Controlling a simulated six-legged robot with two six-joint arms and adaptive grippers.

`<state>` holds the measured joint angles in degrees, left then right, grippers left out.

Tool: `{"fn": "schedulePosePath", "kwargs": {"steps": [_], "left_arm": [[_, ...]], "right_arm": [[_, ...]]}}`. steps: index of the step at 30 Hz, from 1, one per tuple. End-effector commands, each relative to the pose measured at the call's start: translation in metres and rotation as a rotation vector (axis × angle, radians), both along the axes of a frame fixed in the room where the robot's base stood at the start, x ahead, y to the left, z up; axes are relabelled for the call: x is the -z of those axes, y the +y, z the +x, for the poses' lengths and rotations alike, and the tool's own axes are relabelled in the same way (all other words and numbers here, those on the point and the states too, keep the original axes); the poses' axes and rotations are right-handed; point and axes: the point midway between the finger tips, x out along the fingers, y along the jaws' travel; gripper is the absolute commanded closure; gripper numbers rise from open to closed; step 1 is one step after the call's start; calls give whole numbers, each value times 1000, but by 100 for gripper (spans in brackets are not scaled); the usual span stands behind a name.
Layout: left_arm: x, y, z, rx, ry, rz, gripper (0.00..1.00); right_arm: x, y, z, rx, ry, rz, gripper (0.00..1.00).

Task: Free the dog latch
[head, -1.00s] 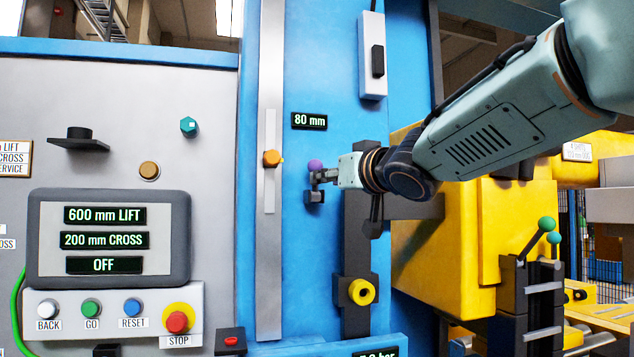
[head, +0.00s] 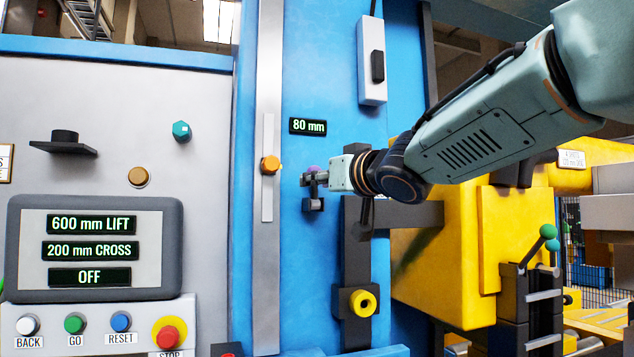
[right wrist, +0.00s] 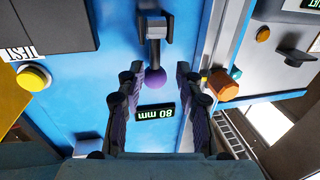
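The latch I take for the dog latch is a dark lever with a purple ball knob (head: 314,169) on the blue panel, below the 80 mm display. In the right wrist view its purple ball (right wrist: 155,80) hangs on a dark stem from a dark bracket (right wrist: 153,26). My right gripper (head: 313,179) is at the latch and partly covers the knob in the head view. In the right wrist view the right gripper's two fingers (right wrist: 157,72) are spread, one each side of the ball, with gaps visible. My left gripper is not in view.
An orange knob (head: 270,165) on a metal rail stands just left of the latch. A yellow ring-shaped knob (head: 362,303) sits on a dark bar below. The control screen (head: 92,250) reads 600 mm LIFT, 200 mm CROSS, OFF. A yellow housing (head: 440,260) is at right.

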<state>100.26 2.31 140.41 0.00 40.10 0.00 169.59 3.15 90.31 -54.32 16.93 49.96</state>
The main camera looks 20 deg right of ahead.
Motion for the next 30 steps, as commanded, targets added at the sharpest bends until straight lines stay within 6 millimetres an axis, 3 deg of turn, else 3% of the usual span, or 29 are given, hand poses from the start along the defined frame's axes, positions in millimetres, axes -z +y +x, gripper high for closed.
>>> {"fn": "schedulePosePath", "kwargs": {"steps": [10,22,30], "left_arm": [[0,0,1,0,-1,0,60],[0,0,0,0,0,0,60],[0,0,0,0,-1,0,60]], "right_arm": [[1,0,0,-3,1,0,65],[-1,0,-1,-3,-3,0,99],[-3,0,0,-2,-6,1,100]]}}
